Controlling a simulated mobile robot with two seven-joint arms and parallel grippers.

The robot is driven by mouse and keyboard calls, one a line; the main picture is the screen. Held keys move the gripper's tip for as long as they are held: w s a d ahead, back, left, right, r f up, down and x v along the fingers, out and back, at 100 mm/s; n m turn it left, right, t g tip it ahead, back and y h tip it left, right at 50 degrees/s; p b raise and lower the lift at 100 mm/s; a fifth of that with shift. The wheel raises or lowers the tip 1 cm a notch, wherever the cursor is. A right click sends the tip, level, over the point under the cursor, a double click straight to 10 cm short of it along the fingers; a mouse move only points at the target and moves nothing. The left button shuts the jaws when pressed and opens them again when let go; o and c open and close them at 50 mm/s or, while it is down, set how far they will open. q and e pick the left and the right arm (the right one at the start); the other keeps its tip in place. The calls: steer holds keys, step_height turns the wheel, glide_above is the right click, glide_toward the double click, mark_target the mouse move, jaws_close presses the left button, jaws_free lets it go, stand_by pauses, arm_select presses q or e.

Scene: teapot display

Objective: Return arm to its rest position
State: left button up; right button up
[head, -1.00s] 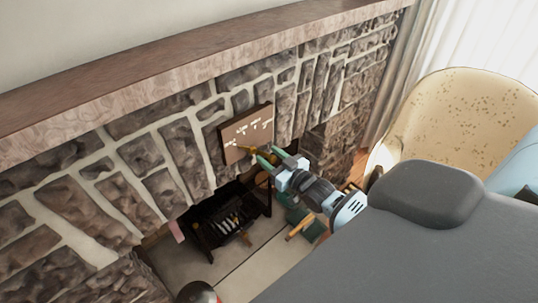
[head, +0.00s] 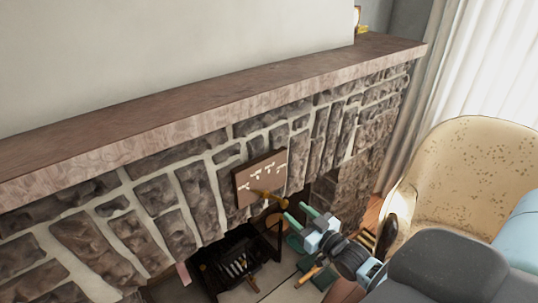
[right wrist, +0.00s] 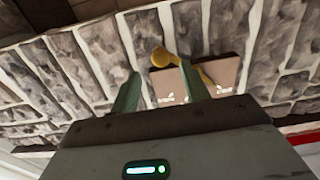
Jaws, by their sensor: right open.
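My right gripper (head: 296,211) is in front of the stone fireplace wall, its two green fingers apart with nothing between them. In the head view its fingertips are just below and right of a gold-coloured piece (head: 268,197) that sticks out from a brown plaque (head: 258,177) with white marks. In the right wrist view, the open fingers (right wrist: 159,76) point toward the gold piece (right wrist: 163,57) and the plaque (right wrist: 221,76), partly hidden behind the right finger. My right arm comes in from the lower right. My left gripper is out of view.
A wooden mantel (head: 215,98) runs above the stone wall (head: 170,207). A black fire grate (head: 240,255) stands in the opening below. A spotted, cream armchair (head: 478,165) is at the right, near a white curtain (head: 490,70). The mantel's visible top is mostly bare.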

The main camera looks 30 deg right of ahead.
arm_select(q)
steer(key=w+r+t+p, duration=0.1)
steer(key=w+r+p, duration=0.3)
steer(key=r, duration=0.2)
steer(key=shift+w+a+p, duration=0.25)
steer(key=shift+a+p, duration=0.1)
steer(key=shift+p, duration=0.05)
arm_select(e)
steer(key=s+a+f+g, duration=0.3)
steer(key=s+a, duration=0.3)
steer(key=s, duration=0.4)
steer(key=s+a+f+g, duration=0.3)
steer(key=s+a, duration=0.3)
steer(key=s, duration=0.5)
steer(key=s+a+f+n+g, duration=0.1)
steer(key=s+a+f+g, duration=0.2)
steer(key=s+a, duration=0.3)
steer(key=s+f, duration=0.1)
steer(key=s, duration=0.4)
steer(key=shift+a+f+y, duration=0.35)
steer(key=shift+a+y, duration=0.05)
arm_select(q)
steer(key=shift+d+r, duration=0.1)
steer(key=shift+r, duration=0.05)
arm_select(e)
steer(key=shift+w, duration=0.1)
